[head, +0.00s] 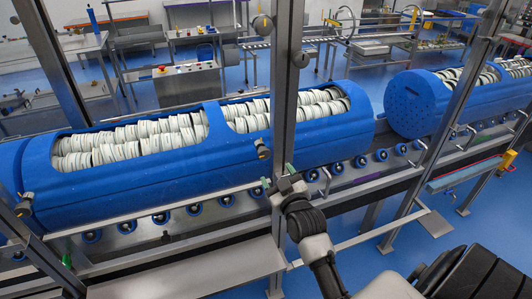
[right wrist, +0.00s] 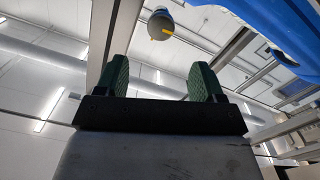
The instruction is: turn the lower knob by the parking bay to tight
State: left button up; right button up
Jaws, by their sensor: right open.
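A dark round knob with a yellow mark (head: 261,149) stands on the near side of the blue tub carrier, by the steel post. In the right wrist view, a grey knob with a yellow pointer (right wrist: 160,27) lies beyond the fingertips, roughly centred between them and apart from them. My right gripper (head: 277,177) is just below the dark knob in the head view. Its green pads (right wrist: 160,82) are spread, with nothing between them. No tight marking can be read. My left gripper is not in view.
Steel posts (head: 284,90) rise close to my right gripper. More knobs are on the post top (head: 300,59) and at far left (head: 24,207). The blue carrier (head: 150,180) holds white discs above a roller rail. A steel shelf (head: 190,275) juts out below.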

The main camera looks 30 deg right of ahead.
aim_at(265, 155)
jog(key=p+x, duration=0.2)
jog(key=x, duration=0.6)
jog(key=shift+w, duration=0.15)
jog(key=shift+w+d+p, duration=0.1)
jog(key=shift+w+p, duration=0.2)
jog(key=shift+w, duration=0.35)
jog(key=c, duration=0.9)
